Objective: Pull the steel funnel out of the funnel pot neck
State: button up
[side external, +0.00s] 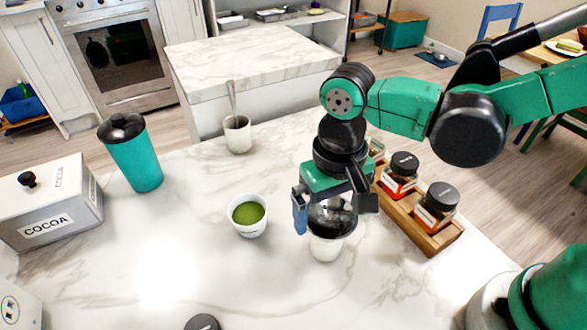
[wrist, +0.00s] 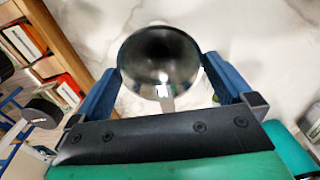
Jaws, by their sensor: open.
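The steel funnel (side external: 331,221) sits mouth up in the neck of the white funnel pot (side external: 325,246) on the marble counter. In the wrist view the shiny round funnel mouth (wrist: 160,62) lies between the blue fingers of my gripper. My gripper (side external: 327,215) points down over the funnel, with its fingers spread on either side. In the wrist view my gripper (wrist: 162,85) is open, and I cannot tell whether a finger touches the rim. The funnel's lower part is hidden inside the pot.
A wooden rack (side external: 425,228) with spice jars stands close on the right. A cup of green powder (side external: 248,216) is to the left. Farther left are a teal tumbler (side external: 132,155), a cocoa tin (side external: 50,205) and a cup with a spoon (side external: 238,135). The front counter is mostly clear.

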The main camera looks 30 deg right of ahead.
aim_at(328, 229)
jog(key=shift+f, duration=1.2)
jog(key=c, duration=1.4)
jog(key=shift+o, duration=0.2)
jog(key=shift+r, duration=3)
